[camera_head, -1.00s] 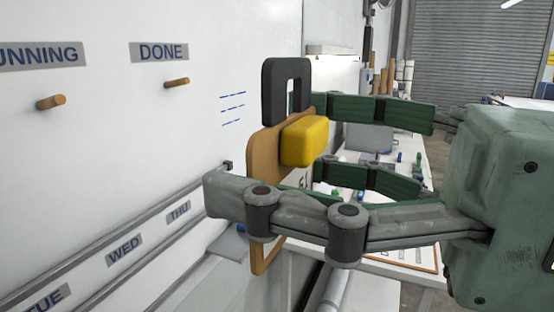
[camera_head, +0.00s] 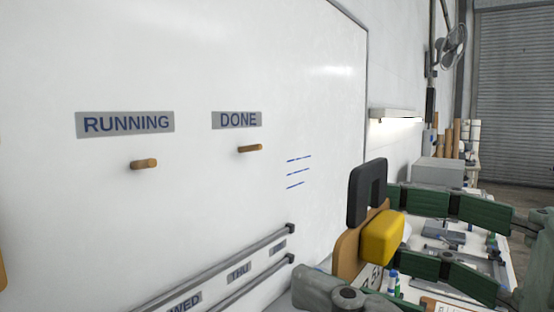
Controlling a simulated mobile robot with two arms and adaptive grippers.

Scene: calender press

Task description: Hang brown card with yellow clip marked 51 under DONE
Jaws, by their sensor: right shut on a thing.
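My right gripper (camera_head: 402,232) is in the lower right and is shut on the brown card (camera_head: 347,256). The card has a yellow clip (camera_head: 382,238) and a black square loop (camera_head: 367,190) at its top. Part of a dark number shows on a white label low on the card; the gripper hides much of the card. The DONE label (camera_head: 237,120) is on the whiteboard, with a bare wooden peg (camera_head: 250,149) under it. The card is to the right of and below that peg, well apart from it. My left gripper is not in view.
The RUNNING label (camera_head: 125,123) has an empty peg (camera_head: 144,164) under it. Rails (camera_head: 215,270) with day labels run along the lower whiteboard (camera_head: 200,60). A cluttered table (camera_head: 480,240) stands behind the gripper.

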